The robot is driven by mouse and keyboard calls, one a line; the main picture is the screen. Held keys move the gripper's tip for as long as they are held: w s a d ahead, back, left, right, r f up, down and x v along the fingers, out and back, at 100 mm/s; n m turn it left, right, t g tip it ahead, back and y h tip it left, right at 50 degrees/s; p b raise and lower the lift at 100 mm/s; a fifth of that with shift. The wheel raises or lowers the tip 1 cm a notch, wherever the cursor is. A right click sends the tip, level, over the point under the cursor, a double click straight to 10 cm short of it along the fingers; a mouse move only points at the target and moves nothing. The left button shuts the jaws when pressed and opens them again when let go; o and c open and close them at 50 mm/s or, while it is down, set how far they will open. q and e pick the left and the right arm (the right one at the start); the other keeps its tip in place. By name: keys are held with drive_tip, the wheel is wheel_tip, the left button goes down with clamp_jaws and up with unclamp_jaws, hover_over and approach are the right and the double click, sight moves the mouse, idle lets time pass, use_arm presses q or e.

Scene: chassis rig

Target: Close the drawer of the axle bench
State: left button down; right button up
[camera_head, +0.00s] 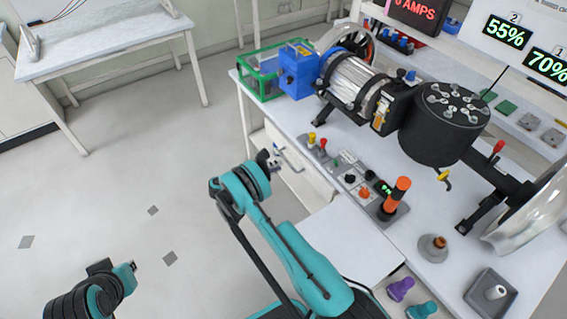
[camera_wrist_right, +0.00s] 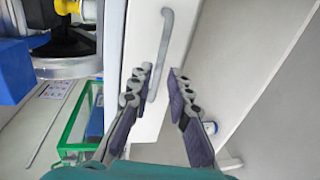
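The axle bench (camera_head: 355,215) runs along the right side of the head view. A white drawer front (camera_head: 312,180) shows under its near edge, and how far it stands out is hard to tell. Its grey bar handle (camera_wrist_right: 165,45) shows in the right wrist view on the white drawer front (camera_wrist_right: 143,65). My right gripper (camera_head: 272,160) is at the drawer front in the head view. In the right wrist view its fingers (camera_wrist_right: 158,82) are apart, with the handle's near end between them; contact is unclear. My left gripper (camera_head: 127,272) is at the lower left, its fingers not clear.
On the bench are a green-framed box (camera_head: 262,75), a blue box (camera_head: 298,70), a black drum (camera_head: 443,122) and a control panel (camera_head: 365,185). A flat white panel (camera_head: 345,243) juts out below the bench edge. The floor (camera_head: 150,165) to the left is free.

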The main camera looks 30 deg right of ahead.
sight(288, 162)
drive_tip(key=b+x, duration=0.1)
drive_tip(key=x, duration=0.5)
drive_tip(key=shift+d+f+b, duration=0.1)
drive_tip(key=shift+d+b, duration=0.05)
drive_tip(key=shift+b, duration=0.25)
clamp_jaws()
